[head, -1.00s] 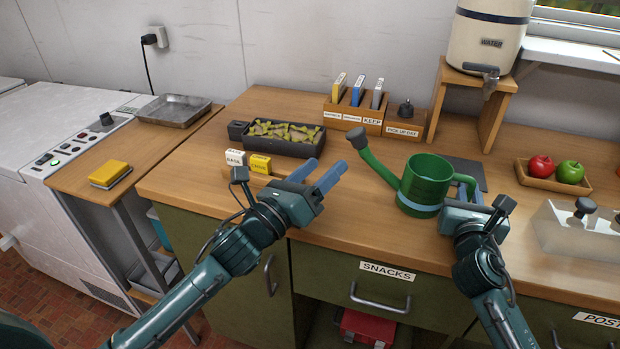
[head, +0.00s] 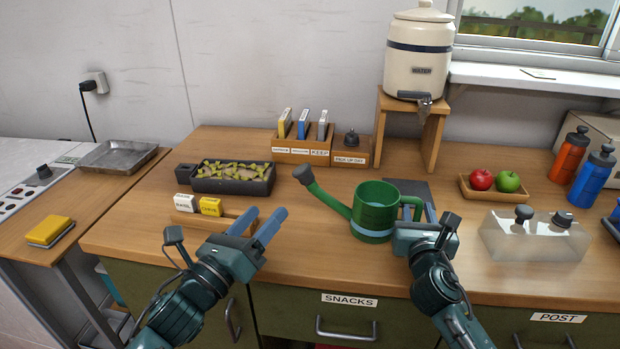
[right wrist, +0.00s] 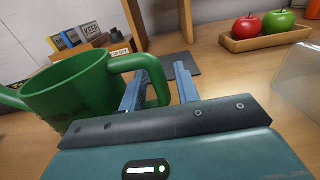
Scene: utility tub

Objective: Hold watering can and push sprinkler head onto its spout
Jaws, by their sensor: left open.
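The green watering can (head: 375,212) with a light blue band stands upright on the counter, its spout pointing left. A dark grey sprinkler head (head: 303,174) sits at the spout's tip; I cannot tell how far on it is. The can also shows in the right wrist view (right wrist: 70,95). My left gripper (head: 262,222) is open and empty, near the counter's front edge, below and left of the sprinkler head.
A planter box (head: 233,184) and a holder with white and yellow blocks (head: 212,207) stand left. A label rack (head: 300,157) and water dispenser (head: 420,50) are behind. Apples in a tray (head: 493,193) and a translucent block with dark knobs (head: 535,243) stand right.

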